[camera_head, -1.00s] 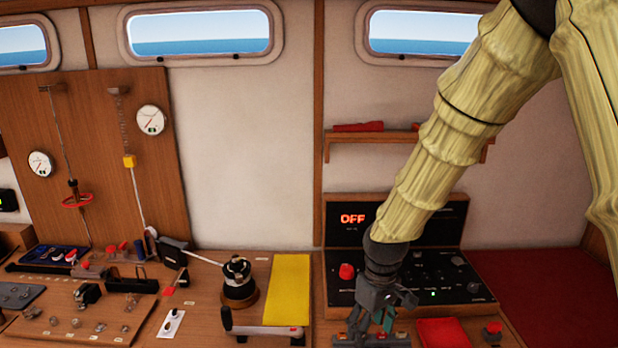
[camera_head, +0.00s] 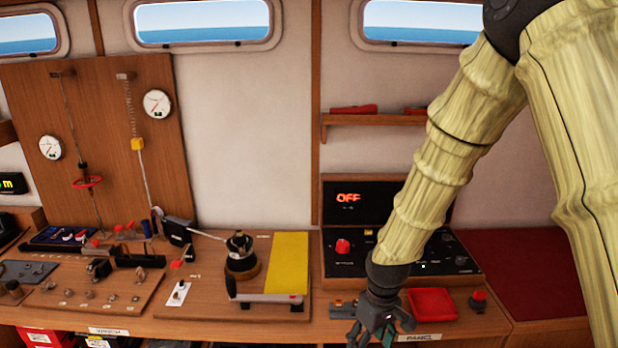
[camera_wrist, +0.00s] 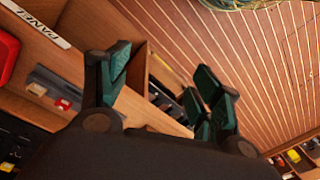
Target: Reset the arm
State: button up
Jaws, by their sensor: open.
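My gripper (camera_head: 372,335) is low at the front edge of the bench in the head view, in front of the black control panel (camera_head: 455,248). Its fingers are spread apart with nothing between them. It also shows in the wrist view (camera_wrist: 165,95), with green-padded fingers apart over the bench edge and the plank floor beyond. My arm, in a pale yellow ribbed cover, comes down from the upper right and hides part of the panel.
A red pad (camera_head: 433,304) lies just right of my gripper, with a red-topped knob (camera_head: 478,298) beyond it. A small switch block (camera_head: 343,309) is close on the left. A winch (camera_head: 241,256) and yellow sheet (camera_head: 287,263) stand further left. Coiled line (camera_wrist: 240,3) lies on the floor.

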jog(key=s+d+f+m+b, duration=0.1)
jog(key=s+d+f+m, duration=0.1)
jog(key=s+f, duration=0.8)
jog(key=s+d+f+m+b, duration=0.2)
jog(key=s+d+f, duration=0.1)
jog(key=s+f, duration=0.7)
jog(key=s+d+f+m+b, duration=0.2)
jog(key=s+d+f, duration=0.1)
jog(key=s+f, duration=0.7)
notch_tip(320, 180, down, 3)
jog(key=shift+d+r+h, duration=0.1)
jog(key=shift+d+h, duration=0.2)
jog(key=shift+h, duration=0.1)
